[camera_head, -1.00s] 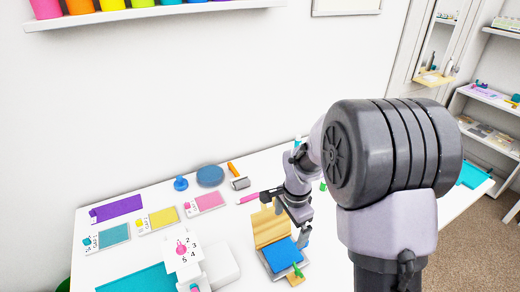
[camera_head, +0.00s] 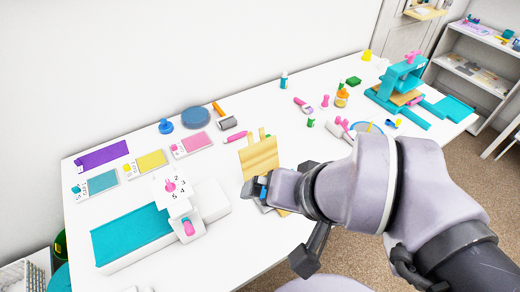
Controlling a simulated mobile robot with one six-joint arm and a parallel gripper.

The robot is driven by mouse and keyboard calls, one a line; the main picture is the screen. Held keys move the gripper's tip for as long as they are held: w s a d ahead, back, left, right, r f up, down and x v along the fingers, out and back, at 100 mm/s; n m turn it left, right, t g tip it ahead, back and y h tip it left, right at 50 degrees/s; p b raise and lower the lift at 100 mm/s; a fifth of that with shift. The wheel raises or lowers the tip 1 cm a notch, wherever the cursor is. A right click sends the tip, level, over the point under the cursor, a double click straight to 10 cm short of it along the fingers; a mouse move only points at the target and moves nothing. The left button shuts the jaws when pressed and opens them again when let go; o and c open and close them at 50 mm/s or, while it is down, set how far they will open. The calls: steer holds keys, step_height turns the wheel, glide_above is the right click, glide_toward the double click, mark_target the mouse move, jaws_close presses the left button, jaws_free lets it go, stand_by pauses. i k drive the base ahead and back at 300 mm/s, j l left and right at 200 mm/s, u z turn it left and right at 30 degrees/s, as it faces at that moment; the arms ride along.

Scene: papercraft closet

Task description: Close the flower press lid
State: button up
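The flower press stands near the table's front edge, left of my arm. Its light wooden lid (camera_head: 260,157) is raised, standing up and leaning back, with its broad face toward the camera. Part of the blue bed (camera_head: 264,181) shows below the lid; my arm's end covers most of the press base. My gripper (camera_head: 276,188) is at the right side of the press, in front of the lid's lower right part. Its fingertips are not clear, and I cannot tell whether it touches the lid or how wide it is.
A white device with a number dial (camera_head: 179,193) and a teal mat (camera_head: 132,234) lie to the left. A brayer (camera_head: 228,123) and a pink-handled tool (camera_head: 238,138) lie behind the lid. Small bottles and a teal press (camera_head: 398,85) stand to the right.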

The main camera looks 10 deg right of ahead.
mark_target(258, 158)
steer(key=i+l+u, duration=0.15)
steer(key=i+l, duration=0.1)
steer(key=l, duration=0.3)
steer(key=i+l, duration=0.15)
steer(key=l, duration=0.25)
steer(key=i+l, duration=0.1)
steer(key=l, duration=0.3)
steer(key=i+l, duration=0.1)
steer(key=l, duration=0.3)
